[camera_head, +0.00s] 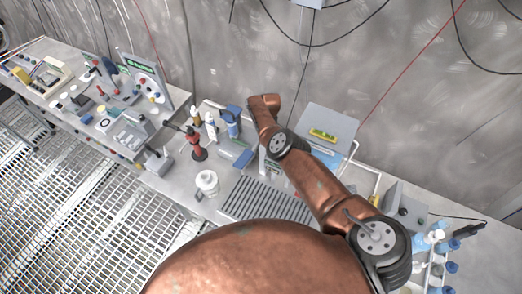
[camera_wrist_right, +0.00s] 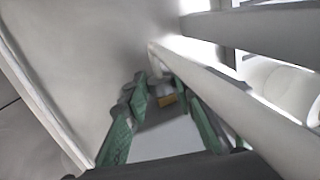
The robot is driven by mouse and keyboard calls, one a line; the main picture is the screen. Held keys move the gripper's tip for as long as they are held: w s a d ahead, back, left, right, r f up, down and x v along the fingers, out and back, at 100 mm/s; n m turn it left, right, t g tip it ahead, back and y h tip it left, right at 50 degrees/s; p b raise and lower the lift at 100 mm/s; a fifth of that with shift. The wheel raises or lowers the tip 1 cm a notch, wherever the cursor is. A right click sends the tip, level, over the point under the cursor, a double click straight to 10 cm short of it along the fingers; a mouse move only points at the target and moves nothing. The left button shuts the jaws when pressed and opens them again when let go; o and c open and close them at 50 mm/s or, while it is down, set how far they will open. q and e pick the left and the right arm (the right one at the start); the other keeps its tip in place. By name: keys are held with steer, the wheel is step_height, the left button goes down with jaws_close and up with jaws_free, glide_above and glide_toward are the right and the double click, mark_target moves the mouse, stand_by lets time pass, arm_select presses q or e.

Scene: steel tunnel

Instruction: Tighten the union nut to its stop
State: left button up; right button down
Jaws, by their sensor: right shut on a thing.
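My right gripper (camera_wrist_right: 158,98) shows in the right wrist view, with green ribbed pads on its two fingers. A pale pipe or rail (camera_wrist_right: 225,95) runs slantwise just right of the fingers. In the head view my copper-coloured right arm reaches over the bench and hides the right gripper and the nut. My left gripper is in neither view.
The steel bench (camera_head: 183,182) holds a white jar (camera_head: 207,183), a red-and-black tool (camera_head: 197,146), blue-and-white bottles and a slotted grate (camera_head: 265,200). A grey box with a yellow level (camera_head: 323,134) stands by the wall. Blue-capped items crowd the right end.

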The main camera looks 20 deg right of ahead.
steer(key=c, duration=1.6)
jaws_free()
steer(key=shift+r, duration=0.1)
steer(key=v, duration=1.1)
steer(key=shift+r, duration=0.35)
steer(key=shift+w+d, duration=0.15)
